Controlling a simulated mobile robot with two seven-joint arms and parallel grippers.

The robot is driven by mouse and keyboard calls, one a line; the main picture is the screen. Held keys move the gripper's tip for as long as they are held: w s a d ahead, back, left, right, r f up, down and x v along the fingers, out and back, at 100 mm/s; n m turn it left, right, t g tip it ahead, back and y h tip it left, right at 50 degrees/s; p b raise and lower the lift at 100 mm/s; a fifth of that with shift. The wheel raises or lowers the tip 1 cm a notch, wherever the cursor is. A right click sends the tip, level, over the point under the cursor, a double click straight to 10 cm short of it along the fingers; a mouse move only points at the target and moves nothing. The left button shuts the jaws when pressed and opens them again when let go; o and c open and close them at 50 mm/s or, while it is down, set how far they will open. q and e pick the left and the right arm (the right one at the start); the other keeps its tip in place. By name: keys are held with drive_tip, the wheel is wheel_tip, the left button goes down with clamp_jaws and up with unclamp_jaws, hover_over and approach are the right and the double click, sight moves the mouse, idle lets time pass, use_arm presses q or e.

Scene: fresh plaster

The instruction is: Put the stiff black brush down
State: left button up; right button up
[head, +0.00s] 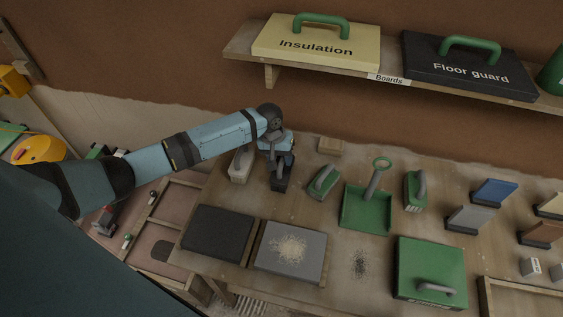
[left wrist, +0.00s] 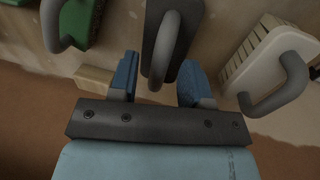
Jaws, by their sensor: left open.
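The stiff black brush (head: 279,184) stands on the bench below my left gripper (head: 277,155). In the left wrist view, the brush (left wrist: 192,22) is a dark block with a grey loop handle. The handle reaches between the two blue fingers of my left gripper (left wrist: 160,82). The fingers are open, with a gap on each side of the handle. The brush's bristles are hidden. My right gripper is in neither view.
A white brush (head: 240,166) stands just left, and a green brush (head: 322,182) just right. A wooden block (head: 331,145) lies behind. A green dustpan (head: 366,213), dark pad (head: 217,234) and dusty grey pad (head: 312,265) are nearby. The boards shelf (head: 410,83) overhangs behind.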

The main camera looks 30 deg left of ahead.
use_arm(q)
wheel_tip(320, 180, up, 9)
drive_tip(key=a, duration=0.2)
drive_tip(key=s+d+f+m+t, duration=0.1)
drive_tip(key=s+d+f+t, duration=0.1)
drive_tip(key=s, duration=0.4)
drive_tip(key=s+d+f+m+t+h, duration=0.1)
drive_tip(key=s+d+f+m+t, duration=0.1)
drive_tip(key=s+d+f, duration=0.3)
drive_tip(key=s+d+f+m+t+h, duration=0.1)
drive_tip(key=s+d+f+t, duration=0.3)
drive_tip(key=s+d, duration=0.3)
drive_tip(key=shift+s+f+m+b, duration=0.2)
drive_tip(key=shift+s+m+b, duration=0.1)
drive_tip(key=shift+s, duration=0.15)
drive_tip(key=s, duration=0.2)
drive_tip(key=s+a+f+m+t, duration=0.1)
drive_tip(key=s, duration=0.2)
drive_tip(key=s+a+t+y, duration=0.1)
drive_tip(key=s, duration=0.2)
drive_tip(key=shift+s+f, duration=0.15)
drive_tip(key=shift+f, duration=0.1)
drive_tip(key=shift+o, duration=0.4)
